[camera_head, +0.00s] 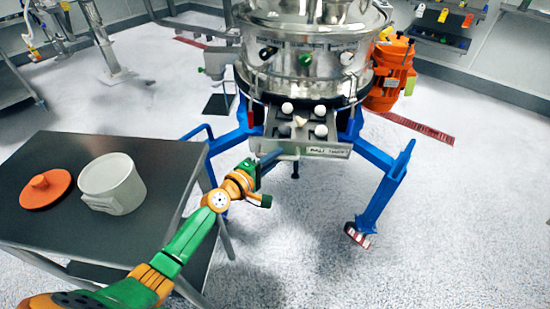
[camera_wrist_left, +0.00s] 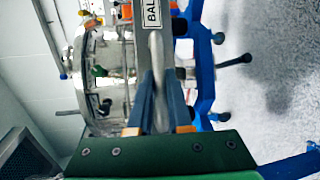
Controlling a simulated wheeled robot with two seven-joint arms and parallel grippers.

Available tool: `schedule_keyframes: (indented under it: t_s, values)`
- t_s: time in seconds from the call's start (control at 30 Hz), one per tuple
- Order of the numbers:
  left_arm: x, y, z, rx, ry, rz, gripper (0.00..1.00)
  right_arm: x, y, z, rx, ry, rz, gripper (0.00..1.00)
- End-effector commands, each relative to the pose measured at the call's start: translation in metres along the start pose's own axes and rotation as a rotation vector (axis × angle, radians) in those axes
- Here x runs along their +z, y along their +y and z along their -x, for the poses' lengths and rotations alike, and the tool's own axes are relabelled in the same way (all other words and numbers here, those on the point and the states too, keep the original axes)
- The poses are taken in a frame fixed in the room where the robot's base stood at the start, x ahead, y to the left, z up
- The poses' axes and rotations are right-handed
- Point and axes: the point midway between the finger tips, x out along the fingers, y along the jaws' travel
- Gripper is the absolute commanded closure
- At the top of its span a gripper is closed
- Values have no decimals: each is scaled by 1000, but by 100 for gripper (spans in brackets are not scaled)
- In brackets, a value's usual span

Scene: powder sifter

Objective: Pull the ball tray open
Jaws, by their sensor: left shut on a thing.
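The metal ball tray (camera_head: 285,131) sticks out from under the shiny sifter drum (camera_head: 300,60) in the head view, with several white balls (camera_head: 321,131) on it. Its front carries a label that also shows in the left wrist view (camera_wrist_left: 152,14). My left gripper (camera_head: 268,160) is at the left part of the tray's front. In the left wrist view, my gripper's fingers (camera_wrist_left: 157,95) are shut on the tray's pale handle bar (camera_wrist_left: 156,48). My right gripper is not in view.
Blue legs (camera_head: 375,195) hold up the sifter on both sides of the tray. A dark table (camera_head: 60,155) at the left bears a white pot (camera_head: 112,182) and an orange lid (camera_head: 46,190). An orange motor (camera_head: 391,75) is at the right. The floor in front is clear.

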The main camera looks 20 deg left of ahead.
Motion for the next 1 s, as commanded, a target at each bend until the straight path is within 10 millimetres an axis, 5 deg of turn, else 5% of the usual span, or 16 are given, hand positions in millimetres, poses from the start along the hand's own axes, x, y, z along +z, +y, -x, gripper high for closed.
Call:
schedule_keyframes:
  t_s: [0.53,0.57,0.67,1.0]
  values:
    - [0,1,0,2,0,1,100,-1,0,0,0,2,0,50]
    - [0,1,0,2,0,1,80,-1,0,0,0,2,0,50]
    - [0,1,0,2,0,0,53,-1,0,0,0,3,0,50]
    - [0,1,4,2,1,0,53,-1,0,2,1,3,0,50]
